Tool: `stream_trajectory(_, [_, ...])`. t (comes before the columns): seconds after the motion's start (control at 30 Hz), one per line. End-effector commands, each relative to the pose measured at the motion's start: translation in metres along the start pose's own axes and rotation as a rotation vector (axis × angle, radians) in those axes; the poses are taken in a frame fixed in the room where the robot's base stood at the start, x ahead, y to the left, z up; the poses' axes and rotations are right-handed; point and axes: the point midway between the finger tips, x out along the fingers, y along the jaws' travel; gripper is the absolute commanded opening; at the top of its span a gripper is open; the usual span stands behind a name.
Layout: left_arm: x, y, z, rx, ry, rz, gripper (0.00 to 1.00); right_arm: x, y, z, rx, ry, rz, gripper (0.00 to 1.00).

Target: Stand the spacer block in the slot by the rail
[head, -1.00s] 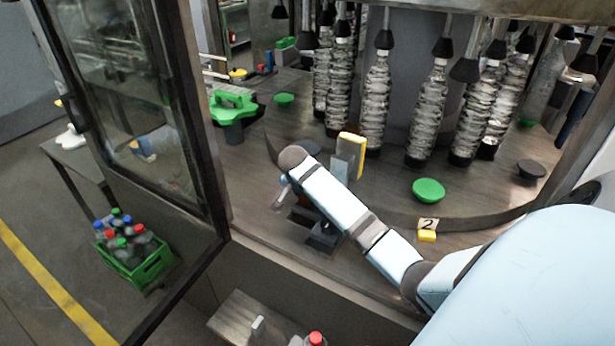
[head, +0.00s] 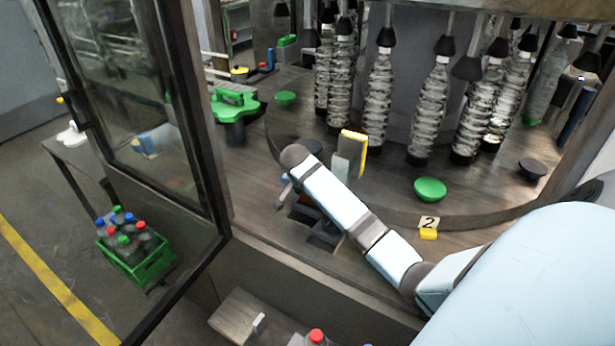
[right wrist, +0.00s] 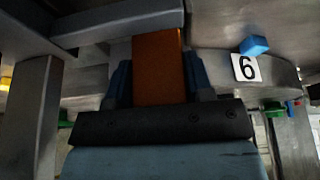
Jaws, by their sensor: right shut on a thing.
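An orange block (right wrist: 158,65), which I take for the spacer block, stands out between the dark blue fingers of my right gripper (right wrist: 158,88) in the right wrist view. The gripper is shut on it. The block's far end meets or passes behind a grey metal bar (right wrist: 120,20); I cannot tell whether they touch. In the head view my right arm hides most of the gripper and block, low over the machine deck near a dark, low fixture (head: 325,238). The slot and rail are not clearly identifiable. My left gripper is not in view.
A grey upright with a yellow pad (head: 352,152) stands just beyond my wrist. Several clear bottles (head: 430,110) hang behind it. A green dome (head: 430,189) and a number 2 tag (head: 428,223) are to the right. A glass door frame (head: 205,150) stands at the left.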

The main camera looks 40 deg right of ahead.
Motion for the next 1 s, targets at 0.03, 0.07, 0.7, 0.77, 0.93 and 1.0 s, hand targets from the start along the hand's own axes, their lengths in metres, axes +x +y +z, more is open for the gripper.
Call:
stream_trajectory(0.03, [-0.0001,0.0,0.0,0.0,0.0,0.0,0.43,-0.0013,0.0007,-0.0004,0.0,0.0,-0.001,0.22])
stream_trajectory(0.07, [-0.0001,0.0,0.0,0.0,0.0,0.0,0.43,-0.0019,0.0011,-0.0007,0.0,0.0,-0.001,0.22])
stream_trajectory(0.7, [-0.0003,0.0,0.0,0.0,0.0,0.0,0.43,0.0029,0.0017,0.0011,-0.001,0.0,-0.001,0.22])
stream_trajectory(0.77, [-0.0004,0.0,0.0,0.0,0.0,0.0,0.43,0.0026,0.0017,0.0009,-0.001,0.0,-0.001,0.22])
stream_trajectory(0.93, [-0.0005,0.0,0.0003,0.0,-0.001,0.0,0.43,0.0007,0.0004,-0.0007,0.0,0.0,-0.001,0.22])
stream_trajectory(1.0, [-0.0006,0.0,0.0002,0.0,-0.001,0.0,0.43,-0.0006,-0.0005,-0.0018,0.0,-0.001,-0.001,0.22])
